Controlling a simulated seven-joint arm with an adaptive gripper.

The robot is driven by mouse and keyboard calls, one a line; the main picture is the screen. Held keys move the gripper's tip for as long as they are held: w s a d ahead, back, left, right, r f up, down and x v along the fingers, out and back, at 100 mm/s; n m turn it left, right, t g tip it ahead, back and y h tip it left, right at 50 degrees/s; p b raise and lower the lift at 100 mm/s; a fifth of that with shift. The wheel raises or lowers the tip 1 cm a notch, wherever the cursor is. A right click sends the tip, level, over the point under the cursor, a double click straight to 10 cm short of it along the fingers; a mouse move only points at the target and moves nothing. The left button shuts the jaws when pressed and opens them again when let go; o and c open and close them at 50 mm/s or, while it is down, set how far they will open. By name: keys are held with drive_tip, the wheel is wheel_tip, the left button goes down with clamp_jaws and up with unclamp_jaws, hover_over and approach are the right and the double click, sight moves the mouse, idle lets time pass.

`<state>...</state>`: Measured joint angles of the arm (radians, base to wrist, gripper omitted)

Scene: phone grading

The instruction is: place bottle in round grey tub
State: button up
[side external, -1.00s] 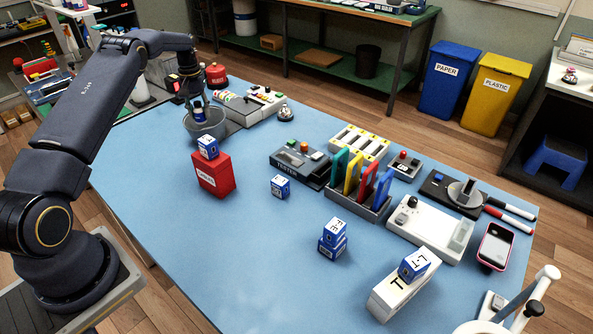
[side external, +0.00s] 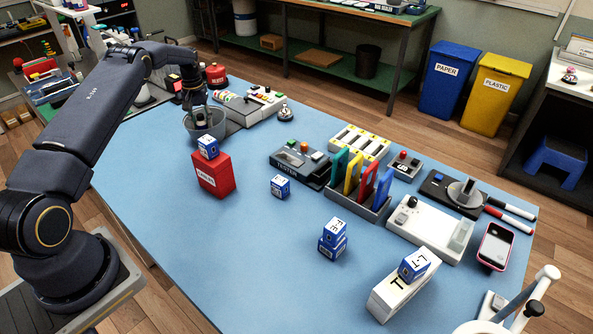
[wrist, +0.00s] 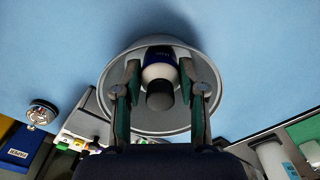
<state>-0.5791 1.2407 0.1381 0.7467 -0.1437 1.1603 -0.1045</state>
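The round grey tub (side external: 205,130) stands at the far left end of the blue table. The bottle (wrist: 160,72), with a blue body, white shoulder and dark cap, is inside the tub in the wrist view; the tub wall hides it in the side view. My gripper (side external: 198,112) points down into the tub's mouth. In the wrist view my gripper's green-padded fingers (wrist: 160,78) stand on either side of the bottle, with a small gap seen at each side. They look open. Whether the bottle rests on the tub floor is hidden.
A red box (side external: 214,175) with a blue block (side external: 208,147) on top stands just in front of the tub. A grey device (side external: 248,105) and a red canister (side external: 216,75) are close by behind. The front left of the table is clear.

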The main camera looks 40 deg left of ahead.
sight(202, 115)
drive_tip(key=o, duration=0.3)
drive_tip(key=shift+o, duration=0.2)
drive_tip(key=shift+r, duration=0.1)
wheel_tip(202, 115, up, 14)
drive_tip(key=s+d+r+m+t, duration=0.1)
drive_tip(key=s+d+r+m, duration=0.15)
drive_tip(key=d+r, duration=0.6)
drive_tip(key=s+d+r+m+t, duration=0.1)
drive_tip(key=s+d+r+t, duration=0.15)
drive_tip(key=d+r, duration=0.65)
drive_tip(key=s+d+m+t, duration=0.1)
drive_tip(key=s+d+m, duration=0.3)
drive_tip(key=s+d, duration=1.1)
drive_tip(key=s+d+f+m+t, duration=0.1)
drive_tip(key=s+f, duration=0.3)
drive_tip(key=s, duration=0.4)
drive_tip(key=shift+s+d+f, duration=0.2)
drive_tip(key=shift+d+f, duration=0.2)
drive_tip(key=shift+d, duration=0.4)
drive_tip(key=shift+m, duration=0.25)
